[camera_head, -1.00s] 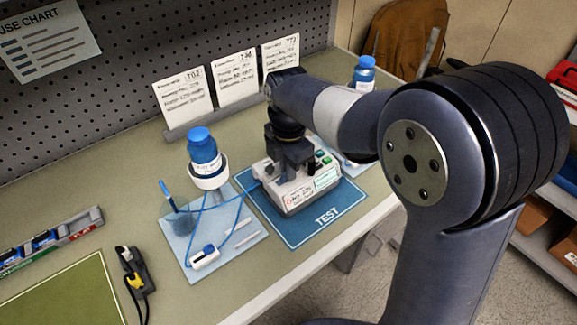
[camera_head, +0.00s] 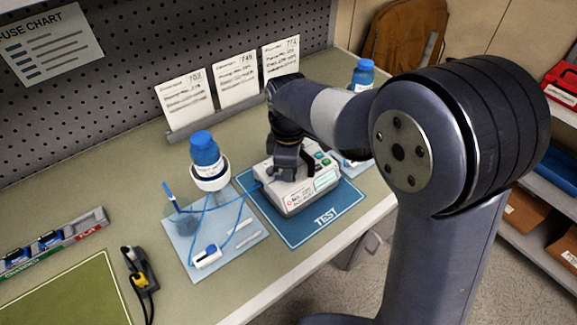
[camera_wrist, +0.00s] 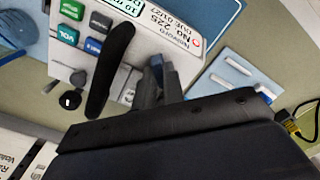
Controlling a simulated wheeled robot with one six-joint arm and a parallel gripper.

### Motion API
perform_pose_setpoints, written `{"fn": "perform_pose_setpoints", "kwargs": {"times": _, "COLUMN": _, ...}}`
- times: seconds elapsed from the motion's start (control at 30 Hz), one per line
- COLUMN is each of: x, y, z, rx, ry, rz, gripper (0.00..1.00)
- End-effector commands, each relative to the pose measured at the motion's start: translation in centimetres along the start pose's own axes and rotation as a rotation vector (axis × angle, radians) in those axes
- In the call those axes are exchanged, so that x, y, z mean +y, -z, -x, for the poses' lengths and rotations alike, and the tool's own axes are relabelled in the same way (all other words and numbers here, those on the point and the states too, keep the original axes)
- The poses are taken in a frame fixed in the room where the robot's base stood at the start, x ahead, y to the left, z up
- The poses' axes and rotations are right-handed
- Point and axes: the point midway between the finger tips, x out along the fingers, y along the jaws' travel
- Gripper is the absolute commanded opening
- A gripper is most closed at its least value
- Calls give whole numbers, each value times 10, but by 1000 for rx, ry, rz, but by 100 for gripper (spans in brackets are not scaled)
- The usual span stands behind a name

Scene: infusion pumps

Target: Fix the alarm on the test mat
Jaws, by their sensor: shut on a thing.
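The white infusion pump (camera_head: 304,194) sits on the blue test mat (camera_head: 318,226). It has a label, green and blue buttons and a small screen. It fills the upper left of the wrist view (camera_wrist: 188,30), with a black knob (camera_wrist: 70,100) near its edge. My gripper (camera_head: 285,174) is over the pump's left part, pointing down. In the wrist view my gripper's dark fingers (camera_wrist: 140,62) reach the pump body. They are shut on a small part of the pump, which is mostly hidden; a bit of blue shows by one finger.
A light blue tray (camera_head: 255,232) left of the mat holds a blue-capped bottle (camera_head: 206,155), tubing and a clip. A second bottle (camera_head: 363,76) stands behind right. Three cards (camera_head: 236,79) stand at the back.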

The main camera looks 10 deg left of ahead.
Motion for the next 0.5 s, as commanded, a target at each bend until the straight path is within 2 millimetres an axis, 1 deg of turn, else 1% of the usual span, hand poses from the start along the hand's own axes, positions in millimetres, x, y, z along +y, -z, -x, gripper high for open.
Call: {"fn": "perform_pose_setpoints", "kwargs": {"times": 0.5, "x": 1, "y": 0, "z": 1, "rx": 1, "ry": -2, "rz": -480, "gripper": 0}}
